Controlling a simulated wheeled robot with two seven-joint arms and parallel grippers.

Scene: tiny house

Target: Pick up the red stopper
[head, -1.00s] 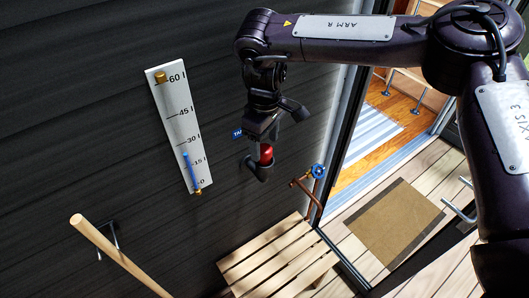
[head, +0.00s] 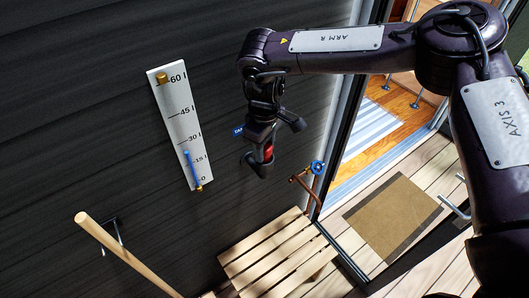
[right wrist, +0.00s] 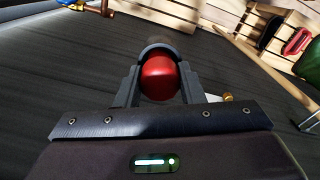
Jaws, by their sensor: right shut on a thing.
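The red stopper (head: 268,153) sits at a dark pipe end (head: 262,168) on the black wall in the head view, partly hidden by my right gripper (head: 264,146). In the right wrist view the stopper (right wrist: 159,77) is a rounded red plug between the two grey fingers. My right gripper (right wrist: 160,70) is shut on it, with a finger on each side. I cannot tell whether the stopper is still seated in the pipe. My left gripper is not in view.
A white gauge (head: 176,115) with a blue column hangs on the wall at left. A small blue tag (head: 238,131) and a copper pipe with a blue valve (head: 317,167) are close by. A slatted wooden bench (head: 270,250) stands below. A wooden handle (head: 120,255) is at lower left.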

